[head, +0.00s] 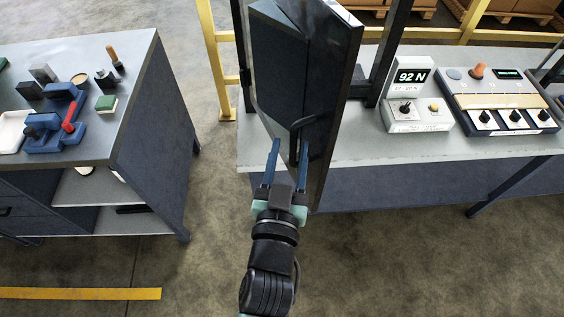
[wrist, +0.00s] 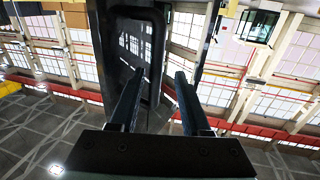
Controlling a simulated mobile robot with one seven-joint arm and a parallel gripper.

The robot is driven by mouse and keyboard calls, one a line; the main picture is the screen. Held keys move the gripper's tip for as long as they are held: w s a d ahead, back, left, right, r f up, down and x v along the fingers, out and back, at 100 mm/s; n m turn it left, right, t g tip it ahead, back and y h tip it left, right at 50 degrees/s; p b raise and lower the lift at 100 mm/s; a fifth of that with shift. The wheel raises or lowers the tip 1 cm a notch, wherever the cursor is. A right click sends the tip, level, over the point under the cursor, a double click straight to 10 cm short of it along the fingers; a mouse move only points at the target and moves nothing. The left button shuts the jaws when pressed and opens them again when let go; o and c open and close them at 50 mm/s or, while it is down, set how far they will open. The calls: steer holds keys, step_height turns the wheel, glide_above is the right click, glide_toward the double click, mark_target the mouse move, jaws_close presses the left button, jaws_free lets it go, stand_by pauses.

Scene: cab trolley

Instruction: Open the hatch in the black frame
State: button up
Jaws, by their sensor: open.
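The hatch (head: 282,65) is a tall dark panel in the head view. It stands at an angle to the black frame (head: 388,50), swung out toward me, so it looks ajar. A dark curved handle (head: 303,123) shows low on its face. My gripper (head: 290,146) is open at the lower part of the hatch, its blue fingers apart near the handle. Whether the fingers touch the handle, I cannot tell.
A grey bench (head: 350,150) carries the frame, a box reading 92 N (head: 416,100) and a control panel (head: 497,102). At left a trolley (head: 125,75) holds blue fixtures and small tools. Yellow rails (head: 216,60) stand behind. The floor between trolley and bench is clear.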

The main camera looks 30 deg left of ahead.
steer(key=b+v, duration=0.3)
steer(key=v, duration=0.8)
steer(key=shift+s, duration=0.1)
